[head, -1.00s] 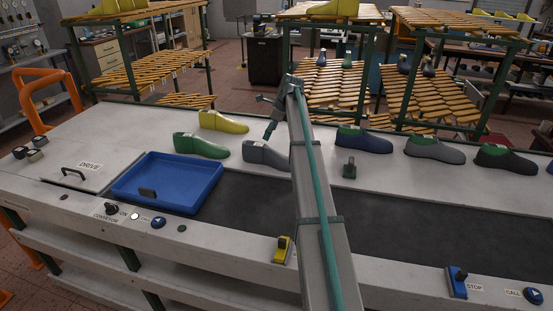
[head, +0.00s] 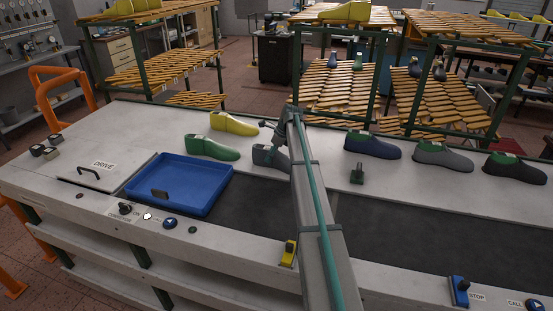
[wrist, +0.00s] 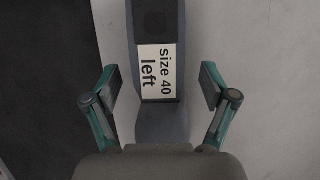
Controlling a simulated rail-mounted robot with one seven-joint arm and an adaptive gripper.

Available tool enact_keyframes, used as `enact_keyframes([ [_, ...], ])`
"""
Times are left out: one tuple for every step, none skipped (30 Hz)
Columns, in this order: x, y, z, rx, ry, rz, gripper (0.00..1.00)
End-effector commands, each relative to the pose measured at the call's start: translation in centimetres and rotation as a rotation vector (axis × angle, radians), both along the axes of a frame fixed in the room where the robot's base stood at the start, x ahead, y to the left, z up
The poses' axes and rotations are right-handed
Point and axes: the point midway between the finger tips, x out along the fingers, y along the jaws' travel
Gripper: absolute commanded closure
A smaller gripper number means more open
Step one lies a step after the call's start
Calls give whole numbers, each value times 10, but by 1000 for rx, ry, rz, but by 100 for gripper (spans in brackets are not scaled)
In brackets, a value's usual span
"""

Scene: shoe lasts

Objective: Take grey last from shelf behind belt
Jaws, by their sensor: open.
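The grey last (head: 268,156) lies on the pale shelf (head: 330,165) behind the dark belt, right of a green last, and is partly hidden by my arm in the head view. In the wrist view the grey last (wrist: 160,120) carries a white label reading "size 40 left". My gripper (wrist: 160,88) is open, with one finger on each side of the last and a gap on both sides. In the head view my gripper (head: 278,146) is at the grey last, its fingers hard to make out.
A green last (head: 212,148) and a yellow last (head: 234,124) stand close to the left. Blue (head: 373,146), grey-green (head: 443,155) and black (head: 515,168) shoes stand to the right. A blue tray (head: 222,196) sits at the belt's left end.

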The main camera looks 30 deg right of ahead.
Motion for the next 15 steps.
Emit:
enact_keyframes([
  [0,0,-1,0,0,0,16],
  [0,0,-2,-1,-1,0,16],
  [0,0,-2,-1,-1,0,16],
  [0,0,-2,-1,-1,0,16],
  [0,0,-2,-1,-1,0,16],
  [0,0,-2,-1,-1,0,16],
  [0,0,-2,-1,-1,1,21],
  [0,0,-2,-1,-1,0,26],
  [0,0,-2,-1,-1,1,32],
  [0,0,-2,0,0,1,38],
  [0,0,-1,0,0,1,43],
  [0,0,-1,0,0,1,49],
  [0,0,-1,0,0,1,54],
  [0,0,-1,0,0,1,59],
  [0,0,-1,0,0,1,66],
])
